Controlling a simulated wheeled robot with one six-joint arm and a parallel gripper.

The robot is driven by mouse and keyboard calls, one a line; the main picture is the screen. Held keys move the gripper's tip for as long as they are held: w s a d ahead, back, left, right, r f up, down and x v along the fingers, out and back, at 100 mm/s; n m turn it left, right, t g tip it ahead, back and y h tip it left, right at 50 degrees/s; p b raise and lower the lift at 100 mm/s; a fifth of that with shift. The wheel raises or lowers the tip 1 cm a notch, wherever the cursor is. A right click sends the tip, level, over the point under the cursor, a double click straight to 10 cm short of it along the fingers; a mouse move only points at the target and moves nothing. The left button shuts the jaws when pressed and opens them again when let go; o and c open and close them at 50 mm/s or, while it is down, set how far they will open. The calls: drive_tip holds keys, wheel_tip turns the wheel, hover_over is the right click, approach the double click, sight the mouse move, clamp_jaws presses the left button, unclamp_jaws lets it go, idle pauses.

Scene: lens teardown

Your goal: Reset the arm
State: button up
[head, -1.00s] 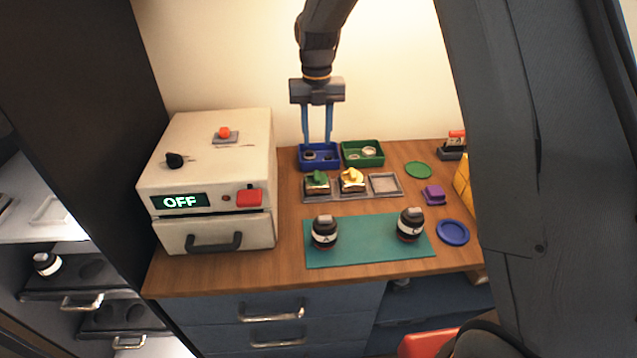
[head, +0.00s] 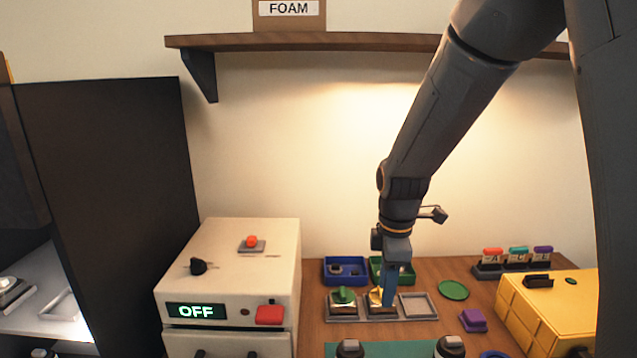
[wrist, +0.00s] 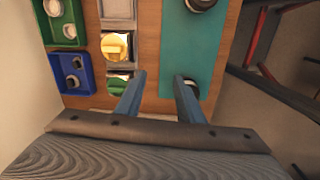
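My gripper (head: 388,288) hangs from my arm above the workbench, and in the head view its blue fingers overlap the yellow-knobbed piece (head: 375,297). In the wrist view my gripper (wrist: 157,92) shows two fingers spread apart with nothing between them, above bare wood beside the teal mat (wrist: 188,50). The yellow-knobbed piece (wrist: 115,46) and the green-knobbed piece (wrist: 119,86) sit in their tray, left of the fingers in that view. I cannot tell the exact height of the fingertips.
The white machine (head: 229,268) reading OFF stands at left. A blue bin (head: 345,271) and a green bin (head: 377,262) sit behind the tray (head: 418,307), whose right slot is empty. A yellow box (head: 550,306) stands at right. A shelf (head: 350,42) runs along the wall.

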drive_tip(key=s+d+f+m+b, duration=0.1)
drive_tip(key=s+d+f+m, duration=0.1)
drive_tip(key=s+m, duration=0.4)
drive_tip(key=s+d+f+m+b, duration=0.1)
drive_tip(key=s+d+m, duration=0.1)
drive_tip(key=s+m, duration=0.5)
drive_tip(key=shift+s+d+f+m+t, duration=0.3)
drive_tip(key=shift+d+f+m, duration=0.05)
drive_tip(key=shift+m, duration=1.55)
drive_tip(key=shift+d, duration=0.1)
drive_tip(key=shift+c, duration=0.4)
